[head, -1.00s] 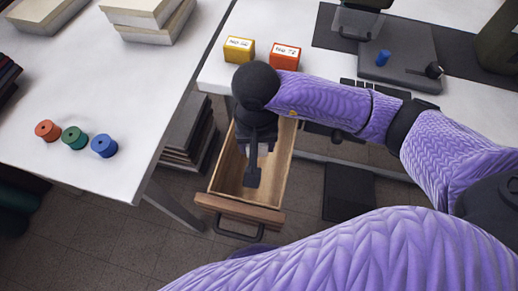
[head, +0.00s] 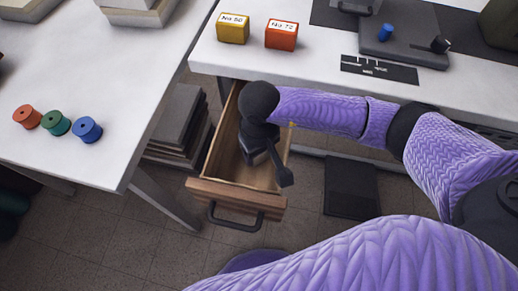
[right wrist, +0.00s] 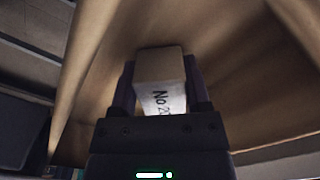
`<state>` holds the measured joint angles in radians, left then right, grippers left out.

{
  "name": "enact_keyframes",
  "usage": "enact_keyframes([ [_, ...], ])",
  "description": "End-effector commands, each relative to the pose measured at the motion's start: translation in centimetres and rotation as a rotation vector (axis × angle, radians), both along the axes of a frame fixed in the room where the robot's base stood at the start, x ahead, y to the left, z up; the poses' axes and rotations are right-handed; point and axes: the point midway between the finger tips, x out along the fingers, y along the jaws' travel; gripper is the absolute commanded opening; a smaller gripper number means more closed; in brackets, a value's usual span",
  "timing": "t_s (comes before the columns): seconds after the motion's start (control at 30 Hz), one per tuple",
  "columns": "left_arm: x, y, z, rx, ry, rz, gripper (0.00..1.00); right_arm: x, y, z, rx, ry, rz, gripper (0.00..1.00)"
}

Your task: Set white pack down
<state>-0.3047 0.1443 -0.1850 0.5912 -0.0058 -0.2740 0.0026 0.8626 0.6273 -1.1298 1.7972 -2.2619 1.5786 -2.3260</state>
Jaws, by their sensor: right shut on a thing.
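My right gripper (head: 267,165) reaches down into the open wooden drawer (head: 236,190) under the right-hand table. In the right wrist view its two fingers are shut on the white pack (right wrist: 160,68), a small pale box lettered "No 2" with the rest cut off. The pack is held inside the drawer, between wooden walls. In the head view the gripper and wrist largely hide the pack. I cannot tell whether it touches the drawer floor. My left gripper is not in view.
A yellow box (head: 233,29) and an orange box (head: 281,34) stand on the right-hand table. Red, green and blue spools (head: 87,130) stand on the left table (head: 105,75). Dark stacked slabs (head: 180,130) lie beside the drawer. The drawer front has a dark handle (head: 236,221).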

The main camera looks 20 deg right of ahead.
Motion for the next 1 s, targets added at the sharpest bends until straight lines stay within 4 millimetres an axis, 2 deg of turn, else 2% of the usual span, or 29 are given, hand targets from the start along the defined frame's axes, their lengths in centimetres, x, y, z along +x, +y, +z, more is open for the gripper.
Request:
enact_keyframes([
  [0.03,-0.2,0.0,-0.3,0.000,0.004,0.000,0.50,0.0,0.0,-0.3,0.000,0.001,0.000,0.00],
  [0.07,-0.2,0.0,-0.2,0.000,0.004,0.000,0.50,0.0,0.0,-0.3,0.000,0.001,0.000,0.65],
  [0.2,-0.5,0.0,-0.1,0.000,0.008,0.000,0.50,0.0,0.0,-0.2,0.000,0.000,0.000,0.95],
  [0.47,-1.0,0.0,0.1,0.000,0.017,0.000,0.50,0.0,0.0,-0.1,0.000,0.000,0.000,0.96],
  [0.57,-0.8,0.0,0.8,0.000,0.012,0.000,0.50,0.0,0.0,1.0,0.001,-0.003,0.000,0.96],
  [0.8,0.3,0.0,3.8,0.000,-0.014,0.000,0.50,0.1,0.0,8.1,0.001,-0.008,0.002,0.96],
  [0.9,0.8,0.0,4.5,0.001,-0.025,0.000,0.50,0.1,0.0,10.3,0.000,-0.006,0.000,0.96],
  [1.0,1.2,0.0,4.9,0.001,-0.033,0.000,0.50,0.0,0.0,11.7,0.001,-0.004,0.001,0.96],
])
